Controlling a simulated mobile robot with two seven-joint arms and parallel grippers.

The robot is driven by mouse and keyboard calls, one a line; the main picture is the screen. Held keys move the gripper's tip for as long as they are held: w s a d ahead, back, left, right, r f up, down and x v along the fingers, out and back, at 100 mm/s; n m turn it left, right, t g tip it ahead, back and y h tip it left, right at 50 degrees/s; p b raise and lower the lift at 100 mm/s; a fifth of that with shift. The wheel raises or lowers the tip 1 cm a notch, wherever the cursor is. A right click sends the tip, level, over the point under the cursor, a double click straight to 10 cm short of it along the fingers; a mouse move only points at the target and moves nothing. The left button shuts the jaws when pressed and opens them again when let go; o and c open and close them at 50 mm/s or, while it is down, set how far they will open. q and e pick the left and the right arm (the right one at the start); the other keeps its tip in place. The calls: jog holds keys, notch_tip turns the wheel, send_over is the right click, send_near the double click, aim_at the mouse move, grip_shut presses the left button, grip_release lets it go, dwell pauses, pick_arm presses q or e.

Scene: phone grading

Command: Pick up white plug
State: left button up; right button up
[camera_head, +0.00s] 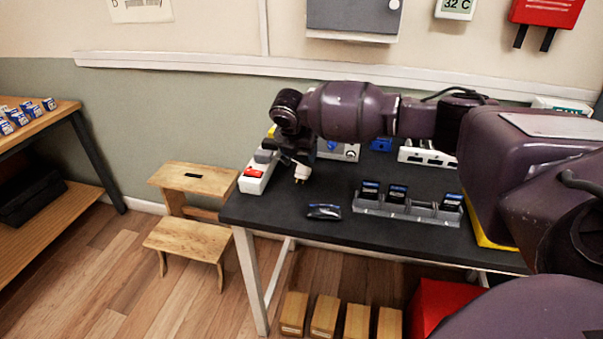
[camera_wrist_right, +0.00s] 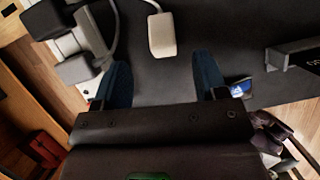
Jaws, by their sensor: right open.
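The white plug (camera_head: 302,173) lies on the black table top, just right of the white power strip (camera_head: 252,184) with its red switch. It also shows in the right wrist view (camera_wrist_right: 162,36), with a cord running off the top edge. My right gripper (camera_wrist_right: 160,76) is open and empty. The plug is ahead of the gap between its two dark blue fingers, apart from both. In the head view the right arm reaches in from the right, and its wrist hangs just above and left of the plug; the fingers are hard to make out there. My left gripper is out of view.
A grey rack (camera_head: 408,212) with several dark phones stands to the right on the table. A small dark packet (camera_head: 324,211) lies near the front edge. A wooden step stool (camera_head: 188,238) stands left of the table. The table between plug and rack is mostly clear.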

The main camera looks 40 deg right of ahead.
aim_at(303, 168)
jog(key=x, duration=0.2)
jog(key=shift+w+f, duration=0.1)
jog(key=shift+f, duration=0.3)
jog(key=b+x, duration=0.1)
jog(key=x, duration=0.1)
jog(key=b+x, duration=0.1)
jog(key=x, duration=0.2)
jog(key=shift+s+a, duration=0.1)
jog(key=shift+s, duration=0.1)
jog(key=shift+r, duration=0.1)
jog(key=c, duration=1.1)
